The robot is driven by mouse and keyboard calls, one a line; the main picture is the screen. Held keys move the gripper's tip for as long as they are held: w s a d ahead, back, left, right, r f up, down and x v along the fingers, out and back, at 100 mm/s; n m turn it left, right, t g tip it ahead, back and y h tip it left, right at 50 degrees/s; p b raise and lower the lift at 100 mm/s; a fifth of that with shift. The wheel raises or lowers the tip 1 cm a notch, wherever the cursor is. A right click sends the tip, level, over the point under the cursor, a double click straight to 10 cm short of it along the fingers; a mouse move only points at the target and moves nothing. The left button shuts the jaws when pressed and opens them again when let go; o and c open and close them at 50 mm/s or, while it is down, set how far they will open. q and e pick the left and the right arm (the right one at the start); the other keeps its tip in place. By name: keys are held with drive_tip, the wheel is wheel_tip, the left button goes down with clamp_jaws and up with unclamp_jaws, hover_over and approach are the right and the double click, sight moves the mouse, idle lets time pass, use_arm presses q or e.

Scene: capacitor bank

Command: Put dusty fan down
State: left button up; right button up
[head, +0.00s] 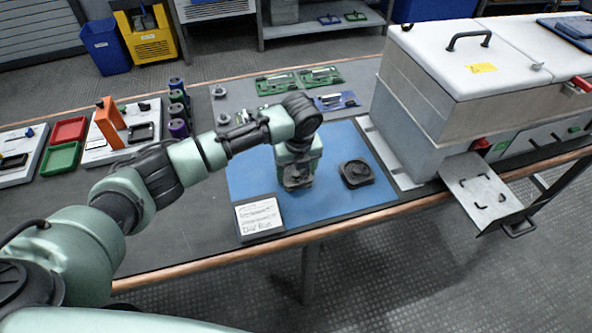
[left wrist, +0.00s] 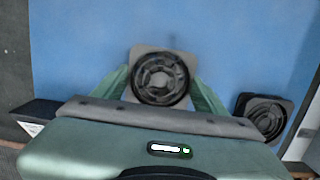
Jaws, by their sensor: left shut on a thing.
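My left gripper (head: 298,178) reaches down over the blue mat (head: 345,210). In the left wrist view its two green fingers (left wrist: 162,88) are shut on a fan (left wrist: 160,78), a grey square frame with a dark round rotor. In the head view the gripper partly hides this held fan (head: 297,180), which is at or just above the mat; I cannot tell if it touches. A second dark fan (head: 356,172) lies flat on the mat to the right, and it also shows in the left wrist view (left wrist: 264,114). My right gripper is not in view.
A large white-lidded machine (head: 450,90) with a lowered metal shelf (head: 482,187) is to the right. The mat's front middle is free.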

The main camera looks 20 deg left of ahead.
sight(298, 179)
use_arm(q)
drive_tip(key=o, duration=1.4)
wheel_tip(298, 179, up, 12)
drive_tip(key=s+d, duration=0.1)
drive_tip(key=shift+s, duration=0.2)
